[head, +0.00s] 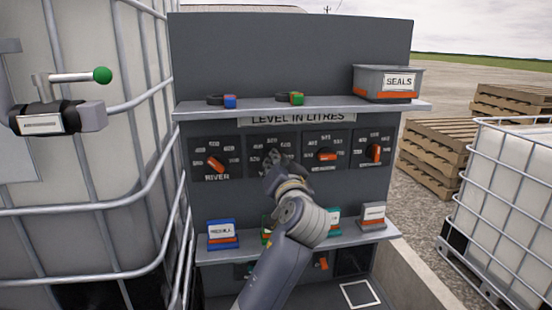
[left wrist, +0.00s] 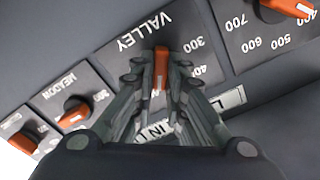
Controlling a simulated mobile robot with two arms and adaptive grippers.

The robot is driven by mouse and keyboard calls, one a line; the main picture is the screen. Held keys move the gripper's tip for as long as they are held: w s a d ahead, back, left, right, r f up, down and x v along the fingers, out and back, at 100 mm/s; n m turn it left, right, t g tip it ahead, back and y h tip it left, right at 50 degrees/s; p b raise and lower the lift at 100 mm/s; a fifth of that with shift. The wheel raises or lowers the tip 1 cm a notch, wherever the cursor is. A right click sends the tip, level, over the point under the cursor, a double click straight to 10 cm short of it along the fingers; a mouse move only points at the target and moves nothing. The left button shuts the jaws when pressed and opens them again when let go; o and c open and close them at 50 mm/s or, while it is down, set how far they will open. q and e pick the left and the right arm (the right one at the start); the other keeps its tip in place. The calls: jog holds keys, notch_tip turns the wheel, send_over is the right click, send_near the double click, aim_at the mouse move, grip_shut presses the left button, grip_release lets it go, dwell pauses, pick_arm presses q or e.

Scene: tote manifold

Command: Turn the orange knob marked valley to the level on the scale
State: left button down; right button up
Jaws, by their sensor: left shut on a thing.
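The orange valley knob (left wrist: 161,65) sits on a dark dial plate marked VALLEY (left wrist: 142,30) in the left wrist view. My left gripper (left wrist: 162,82) has its fingers on both sides of this knob and is shut on it. In the head view my left gripper (head: 274,168) is at the second dial plate from the left and covers that knob. Scale numbers 300 and 400 show beside the knob. The rest of the scale is partly hidden by the fingers. My right gripper is not in view.
The river knob (head: 215,164) is just left of my gripper, and two more orange knobs (head: 327,155) (head: 374,152) are to its right. An upper shelf (head: 330,108) bears a seals bin (head: 388,83). A lower shelf (head: 345,236) bears labelled boxes. A caged tank (head: 85,190) stands left.

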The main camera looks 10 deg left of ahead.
pick_arm(q)
jog(key=shift+f+m+p, duration=0.15)
jog(key=shift+m+p, duration=0.3)
jog(key=shift+m, duration=0.55)
jog(key=c, duration=1.7)
grip_release()
jog(key=shift+o, duration=0.5)
jog(key=v, duration=0.7)
jog(key=shift+s, duration=0.25)
jog(key=shift+d, duration=0.15)
